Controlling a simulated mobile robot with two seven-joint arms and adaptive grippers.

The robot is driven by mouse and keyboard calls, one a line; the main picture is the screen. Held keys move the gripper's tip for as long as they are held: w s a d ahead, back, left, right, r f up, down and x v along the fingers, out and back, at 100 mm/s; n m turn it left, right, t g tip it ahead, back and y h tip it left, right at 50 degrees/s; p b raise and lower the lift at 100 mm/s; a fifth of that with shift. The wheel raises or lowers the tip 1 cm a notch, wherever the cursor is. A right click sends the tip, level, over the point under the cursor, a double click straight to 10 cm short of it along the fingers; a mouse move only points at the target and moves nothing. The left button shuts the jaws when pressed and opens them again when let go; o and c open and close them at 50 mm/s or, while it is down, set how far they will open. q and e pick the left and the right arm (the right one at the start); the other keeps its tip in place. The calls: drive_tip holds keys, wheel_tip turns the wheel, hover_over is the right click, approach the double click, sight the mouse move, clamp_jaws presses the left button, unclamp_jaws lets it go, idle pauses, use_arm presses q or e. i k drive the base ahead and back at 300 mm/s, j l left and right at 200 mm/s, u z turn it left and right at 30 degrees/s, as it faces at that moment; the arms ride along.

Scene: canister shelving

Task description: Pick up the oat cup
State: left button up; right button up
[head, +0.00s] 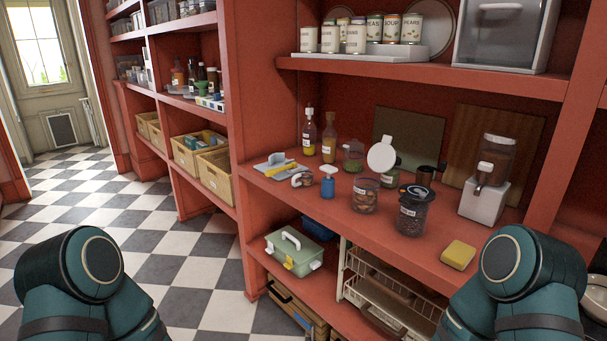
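No item on the red counter (330,218) shows a readable oat label, so I cannot tell which is the oat cup. A clear jar with brown contents (365,196) stands mid-counter, with a round white lid (381,155) raised behind it. A jar with dark contents and a black lid (411,212) stands to its right. A small dark cup (425,175) is behind that jar, partly hidden. My two arms show at the bottom left and bottom right corners. Both grippers are outside the view.
A white-based dispenser (485,200) stands at the right. A yellow sponge (458,254) lies near the front edge. Cans stand on the shelf above. A green box (298,250) and wire rack (390,285) are below.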

sight(305, 176)
drive_tip(key=i+j+z, duration=0.15)
drive_tip(key=i+j, duration=0.35)
drive_tip(key=i+j+z, duration=0.1)
drive_tip(key=i+j, duration=0.4)
drive_tip(key=j, duration=0.15)
drive_tip(key=i+j+z, duration=0.15)
drive_tip(key=i+j, duration=0.3)
drive_tip(key=j, duration=0.15)
